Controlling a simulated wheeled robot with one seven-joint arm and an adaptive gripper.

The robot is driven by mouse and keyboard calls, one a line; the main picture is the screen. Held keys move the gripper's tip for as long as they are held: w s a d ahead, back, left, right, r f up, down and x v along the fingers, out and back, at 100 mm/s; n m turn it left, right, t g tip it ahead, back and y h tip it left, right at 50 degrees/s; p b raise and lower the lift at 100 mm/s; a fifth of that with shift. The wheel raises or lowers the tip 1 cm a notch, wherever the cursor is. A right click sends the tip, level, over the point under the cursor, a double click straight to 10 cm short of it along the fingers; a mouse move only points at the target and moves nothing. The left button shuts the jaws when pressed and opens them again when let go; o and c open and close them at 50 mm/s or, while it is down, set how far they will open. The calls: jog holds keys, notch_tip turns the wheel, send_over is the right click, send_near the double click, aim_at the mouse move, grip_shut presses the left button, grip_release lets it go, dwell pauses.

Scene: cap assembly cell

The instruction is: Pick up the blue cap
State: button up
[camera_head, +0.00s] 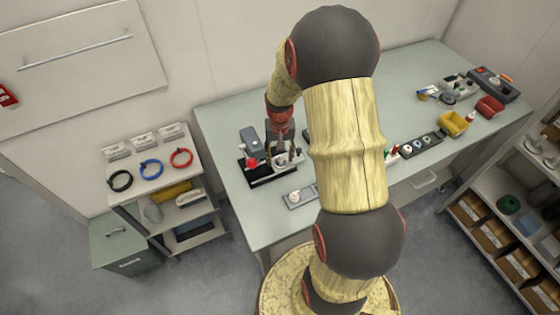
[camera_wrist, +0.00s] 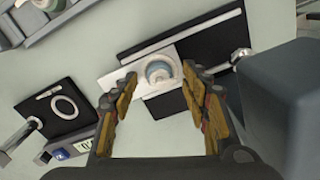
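A round cap, pale with a blue-grey ring (camera_wrist: 158,71), sits on a white block (camera_wrist: 118,77) in the wrist view. I take it to be the blue cap, though its colour is faint. My gripper (camera_wrist: 160,80) is open, with its two yellow-brown fingers wide apart. The cap shows between the fingertips; I cannot tell how far beyond them it lies. In the head view my gripper (camera_head: 281,150) is over the black fixture on the bench, and the cap cannot be made out there.
The bench (camera_head: 232,118) holds a black fixture (camera_head: 262,178) with a red knob (camera_head: 252,162). A grey box (camera_wrist: 285,110) stands close right of the fingers. A black plate with a white ring (camera_wrist: 64,107) lies left. Another pale cap (camera_wrist: 47,4) sits in a grey tray.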

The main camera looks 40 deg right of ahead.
jog(key=shift+c, duration=1.2)
jog(key=c, duration=0.4)
jog(key=shift+c, duration=0.4)
jog(key=shift+r, duration=0.15)
